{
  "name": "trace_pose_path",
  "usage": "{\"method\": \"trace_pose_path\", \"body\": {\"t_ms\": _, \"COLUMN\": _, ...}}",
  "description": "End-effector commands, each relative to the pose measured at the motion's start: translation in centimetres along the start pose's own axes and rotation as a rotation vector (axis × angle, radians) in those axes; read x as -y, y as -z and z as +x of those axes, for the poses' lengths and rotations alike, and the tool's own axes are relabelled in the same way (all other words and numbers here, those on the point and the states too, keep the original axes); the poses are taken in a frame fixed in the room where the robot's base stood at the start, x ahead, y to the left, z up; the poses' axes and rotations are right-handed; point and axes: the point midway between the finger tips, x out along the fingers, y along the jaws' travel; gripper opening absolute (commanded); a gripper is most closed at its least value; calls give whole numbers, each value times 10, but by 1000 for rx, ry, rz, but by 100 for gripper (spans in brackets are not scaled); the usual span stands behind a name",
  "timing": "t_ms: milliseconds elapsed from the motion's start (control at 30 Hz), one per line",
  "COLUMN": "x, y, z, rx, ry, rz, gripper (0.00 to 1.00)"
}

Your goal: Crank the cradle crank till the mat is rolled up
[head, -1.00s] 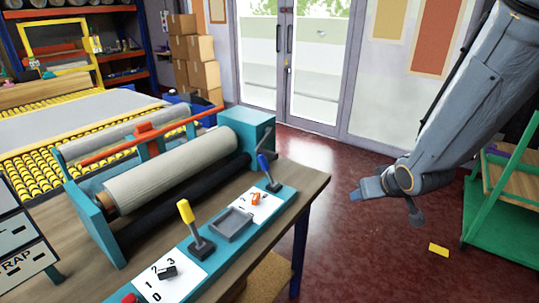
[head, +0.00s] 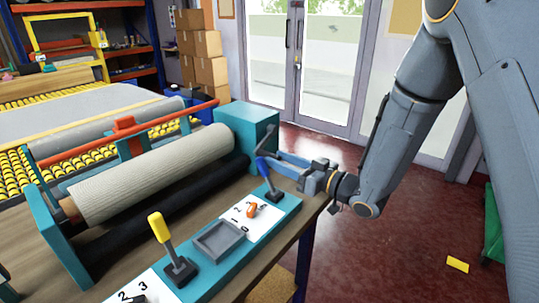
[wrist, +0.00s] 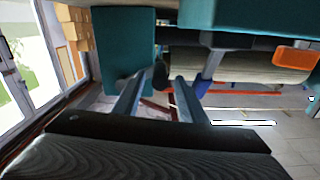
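The teal cradle (head: 245,127) stands on the bench with the pale mat (head: 155,175) wound around its roller. The crank (head: 270,141) shows as a dark grey arm at the cradle's right end, partly hidden by a blue-handled lever. My gripper (head: 276,161) reaches in from the right at that end, its fingers apart and pointing left. In the wrist view, a black knob (wrist: 160,76), apparently the crank's grip, lies between the fingertips or just beyond them. I cannot tell whether they touch it.
The blue-handled lever (head: 270,181) stands very close to my fingers. The control strip also carries a yellow-handled lever (head: 160,230), a grey tray (head: 219,241) and an orange knob (head: 252,210). A yellow card (head: 457,264) lies on the open floor at right.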

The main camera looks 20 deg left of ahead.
Motion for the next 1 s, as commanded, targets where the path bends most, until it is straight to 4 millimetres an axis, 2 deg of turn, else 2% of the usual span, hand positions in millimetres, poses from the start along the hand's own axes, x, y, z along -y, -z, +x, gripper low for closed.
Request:
{"method": "trace_pose_path", "body": {"t_ms": 100, "x": 1, "y": 0, "z": 19, "rx": 1, "ry": 2, "rz": -1, "gripper": 38}}
{"method": "trace_pose_path", "body": {"t_ms": 300, "x": 0, "y": 0, "z": 39, "rx": 1, "ry": -1, "rz": -2, "gripper": 38}}
{"method": "trace_pose_path", "body": {"t_ms": 633, "x": -1, "y": 0, "z": 43, "rx": 1, "ry": -4, "rz": -1, "gripper": 38}}
{"method": "trace_pose_path", "body": {"t_ms": 667, "x": -1, "y": 0, "z": 43, "rx": 1, "ry": -4, "rz": -1, "gripper": 36}}
{"method": "trace_pose_path", "body": {"t_ms": 867, "x": -2, "y": 0, "z": 43, "rx": 1, "ry": -4, "rz": -1, "gripper": 2}}
{"method": "trace_pose_path", "body": {"t_ms": 1000, "x": -2, "y": 0, "z": 43, "rx": 1, "ry": -4, "rz": -1, "gripper": 0}}
